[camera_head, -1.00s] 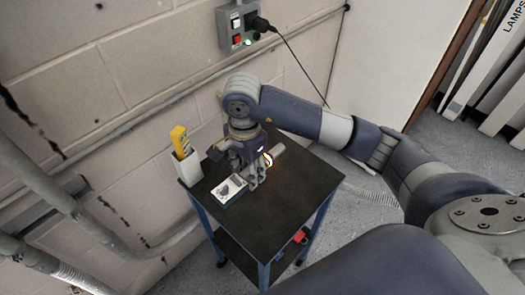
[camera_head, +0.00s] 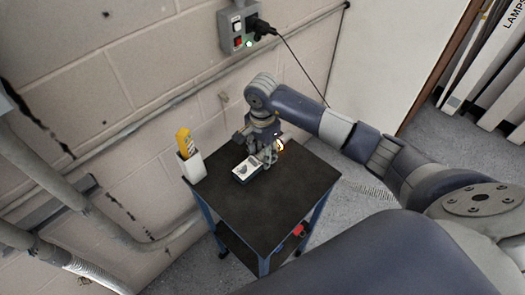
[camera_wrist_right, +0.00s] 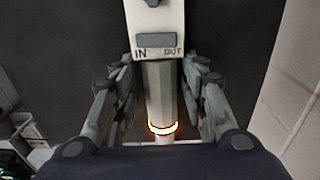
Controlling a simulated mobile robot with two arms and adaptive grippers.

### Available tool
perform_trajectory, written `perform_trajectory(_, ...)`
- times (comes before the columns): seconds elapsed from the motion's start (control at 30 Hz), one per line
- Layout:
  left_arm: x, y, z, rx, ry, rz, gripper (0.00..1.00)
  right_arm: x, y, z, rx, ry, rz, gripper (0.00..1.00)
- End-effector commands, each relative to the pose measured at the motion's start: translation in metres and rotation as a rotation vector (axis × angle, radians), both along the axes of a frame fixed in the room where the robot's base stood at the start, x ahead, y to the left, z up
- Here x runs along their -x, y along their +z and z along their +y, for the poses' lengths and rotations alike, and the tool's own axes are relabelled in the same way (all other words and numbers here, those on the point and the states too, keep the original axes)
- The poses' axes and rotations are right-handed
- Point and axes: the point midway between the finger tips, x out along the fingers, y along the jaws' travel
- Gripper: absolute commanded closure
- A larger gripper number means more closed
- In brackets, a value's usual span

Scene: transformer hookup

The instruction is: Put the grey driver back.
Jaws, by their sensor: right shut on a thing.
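My left gripper is not in view.
A white holder (camera_head: 192,170) with a yellow item (camera_head: 184,141) stands at the table's left corner. A grey wall box (camera_head: 240,27) with a plugged-in black cable is above. The front of the tabletop is clear. A red item (camera_head: 298,230) is on the lower shelf.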

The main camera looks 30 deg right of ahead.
Motion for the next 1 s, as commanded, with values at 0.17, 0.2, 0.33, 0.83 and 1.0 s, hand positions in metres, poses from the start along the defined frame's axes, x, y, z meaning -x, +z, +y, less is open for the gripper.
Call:
perform_trajectory(0.17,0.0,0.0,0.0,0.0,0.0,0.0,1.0,0.0,0.0,0.0,0.0,0.001,-0.001,0.4)
perform_trajectory(0.2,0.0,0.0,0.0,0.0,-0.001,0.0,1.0,0.0,0.0,0.001,0.0,0.001,-0.001,0.4)
perform_trajectory(0.33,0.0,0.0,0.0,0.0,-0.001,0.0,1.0,0.0,0.0,0.001,0.0,0.001,-0.001,0.4)
perform_trajectory(0.83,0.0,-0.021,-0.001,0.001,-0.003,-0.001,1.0,-0.002,0.053,0.001,0.001,0.003,-0.008,0.4)
perform_trajectory(1.0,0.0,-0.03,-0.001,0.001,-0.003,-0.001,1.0,-0.001,0.089,0.001,0.0,0.001,-0.005,0.4)
